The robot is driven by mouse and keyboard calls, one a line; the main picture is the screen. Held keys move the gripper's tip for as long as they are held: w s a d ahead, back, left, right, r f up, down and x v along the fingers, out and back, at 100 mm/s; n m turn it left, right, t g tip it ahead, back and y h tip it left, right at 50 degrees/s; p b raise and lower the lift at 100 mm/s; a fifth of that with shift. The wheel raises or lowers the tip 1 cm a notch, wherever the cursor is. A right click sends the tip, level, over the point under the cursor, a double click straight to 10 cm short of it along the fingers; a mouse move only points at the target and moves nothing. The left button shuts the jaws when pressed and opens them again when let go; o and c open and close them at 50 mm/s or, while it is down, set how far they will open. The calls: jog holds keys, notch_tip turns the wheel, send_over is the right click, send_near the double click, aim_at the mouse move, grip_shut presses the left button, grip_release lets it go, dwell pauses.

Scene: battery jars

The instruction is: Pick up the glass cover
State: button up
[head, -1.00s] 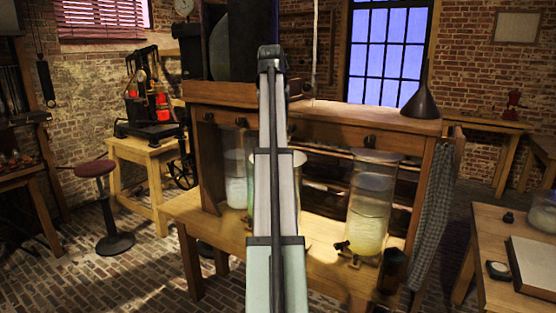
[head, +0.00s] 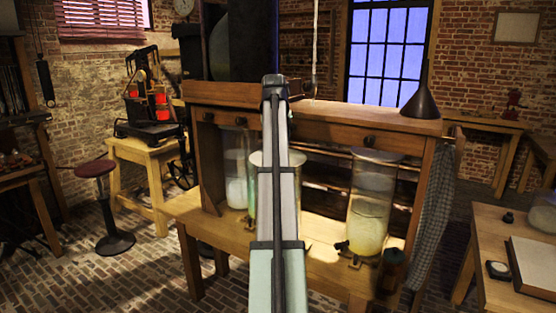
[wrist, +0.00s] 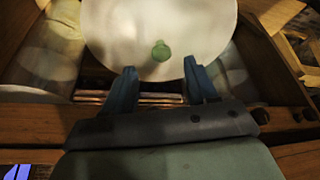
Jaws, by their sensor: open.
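The glass cover (wrist: 205,28) is a pale, rounded disc with a small green knob (wrist: 161,50) in the wrist view. Its far side is cut off by the top of the picture. My gripper (wrist: 160,70) is open, with two blue-grey fingers apart. The knob lies just beyond the fingertips, roughly centred between them, with nothing gripped. In the head view my arm hides the gripper and most of the middle jar (head: 255,160), so the cover cannot be made out there.
A glass jar of cloudy liquid (head: 370,205) stands right of my arm, another (head: 235,180) left, on a wooden bench (head: 325,236). A wooden ledge (head: 340,118) runs above them, with a dark funnel (head: 421,100) on top. The wrist view shows wooden edges close by.

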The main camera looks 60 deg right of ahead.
jog(key=x, duration=0.4)
jog(key=shift+w+f, duration=0.1)
jog(key=shift+f, duration=0.2)
jog(key=shift+r, duration=0.1)
grip_shut()
